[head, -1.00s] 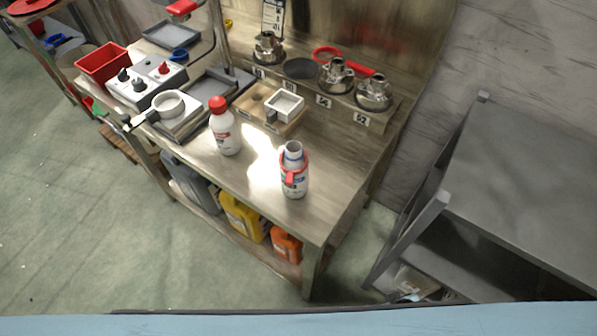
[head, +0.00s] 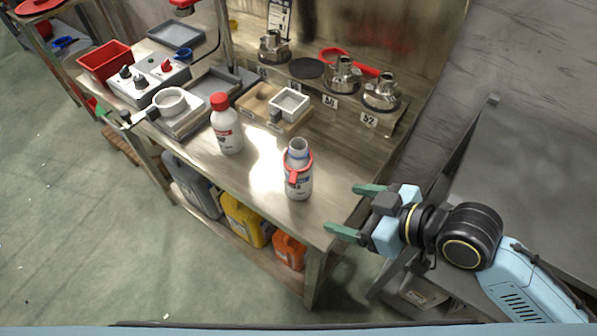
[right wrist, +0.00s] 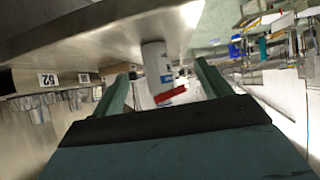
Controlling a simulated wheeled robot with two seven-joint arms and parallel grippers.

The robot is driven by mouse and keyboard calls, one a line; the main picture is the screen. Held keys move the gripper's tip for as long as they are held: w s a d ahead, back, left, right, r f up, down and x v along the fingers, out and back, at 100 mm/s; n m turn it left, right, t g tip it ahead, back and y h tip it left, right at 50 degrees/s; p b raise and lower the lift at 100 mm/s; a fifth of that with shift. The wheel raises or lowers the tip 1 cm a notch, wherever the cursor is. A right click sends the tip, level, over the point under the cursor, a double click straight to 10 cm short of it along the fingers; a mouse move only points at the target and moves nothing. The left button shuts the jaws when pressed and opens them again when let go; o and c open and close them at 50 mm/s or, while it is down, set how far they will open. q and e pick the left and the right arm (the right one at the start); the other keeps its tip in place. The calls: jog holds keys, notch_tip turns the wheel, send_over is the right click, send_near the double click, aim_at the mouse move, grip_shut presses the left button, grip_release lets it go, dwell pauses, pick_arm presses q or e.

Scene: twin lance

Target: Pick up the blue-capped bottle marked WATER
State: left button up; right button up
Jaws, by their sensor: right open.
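A white bottle (head: 299,183) stands upright near the front right of the workbench. It has a pale grey top with a blue band and a red tag around its neck. It also shows in the right wrist view (right wrist: 155,62), upside down between the fingers. Its label is too small to read. A second white bottle (head: 228,132) with a red cap stands upright to its left. My right gripper (head: 352,210) is open and empty, right of the nearer bottle and apart from it, its fingers pointing towards it. My left gripper is not in view.
The workbench (head: 330,212) has bare room around the nearer bottle. Metal fittings (head: 342,75) on a numbered ledge, a tray with a white square dish (head: 289,103) and a red bin (head: 105,60) stand farther back. A grey table (head: 540,170) is at the right.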

aim_at(311, 174)
notch_tip(311, 174, up, 3)
jog(key=w+n+y, duration=0.1)
jog(key=w+y, duration=0.1)
jog(key=w, duration=0.1)
jog(key=x, duration=0.8)
jog(key=shift+w+r, duration=0.15)
jog(key=shift+r, duration=0.1)
jog(key=x, duration=0.3)
jog(key=shift+w+a, duration=0.2)
jog(key=shift+a, duration=0.05)
jog(key=shift+w+a, duration=0.15)
jog(key=shift+a, duration=0.05)
jog(key=shift+f, duration=0.1)
jog(key=c, duration=1.2)
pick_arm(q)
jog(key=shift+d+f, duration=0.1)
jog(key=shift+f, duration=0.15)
pick_arm(e)
jog(key=shift+c, duration=0.4)
